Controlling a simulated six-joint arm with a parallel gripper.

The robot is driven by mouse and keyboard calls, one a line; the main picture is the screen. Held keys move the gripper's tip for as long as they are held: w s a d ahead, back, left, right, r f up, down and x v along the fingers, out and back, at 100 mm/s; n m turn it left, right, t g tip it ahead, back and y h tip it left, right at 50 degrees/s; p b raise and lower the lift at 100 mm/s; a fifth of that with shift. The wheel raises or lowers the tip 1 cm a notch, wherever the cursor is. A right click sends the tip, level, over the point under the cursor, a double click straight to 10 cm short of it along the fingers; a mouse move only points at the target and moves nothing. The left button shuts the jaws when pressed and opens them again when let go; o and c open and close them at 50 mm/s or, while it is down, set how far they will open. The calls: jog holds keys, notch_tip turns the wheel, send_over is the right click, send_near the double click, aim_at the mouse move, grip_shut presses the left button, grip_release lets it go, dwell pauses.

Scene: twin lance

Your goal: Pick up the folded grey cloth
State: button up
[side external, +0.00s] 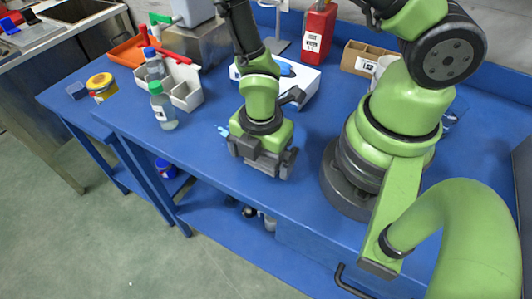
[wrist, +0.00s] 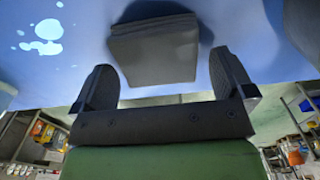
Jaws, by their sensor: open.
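The folded grey cloth (wrist: 153,50) lies on the blue bench top in the wrist view, a dark, flat, squarish pad. My gripper (wrist: 163,70) is open, with one dark finger towards each side of the cloth and nothing visibly clamped. Whether the fingers touch the cloth or stand above it, I cannot tell. In the side external view my gripper (side external: 262,165) points down low over the blue bench near its front edge. There I cannot make out the cloth; the gripper seems to hide it.
Pale blue splotches (wrist: 42,38) mark the bench beside the cloth. A clear bottle with a green cap (side external: 163,108) and a white divided bin (side external: 183,88) stand to the left. A white box (side external: 303,82) stands behind my gripper. Bare bench (side external: 205,140) shows left of it.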

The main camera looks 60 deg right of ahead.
jog(key=shift+f, duration=0.3)
jog(key=shift+c, duration=0.5)
jog(key=c, duration=0.8)
jog(key=shift+r, duration=0.1)
jog(key=shift+r, duration=4.95)
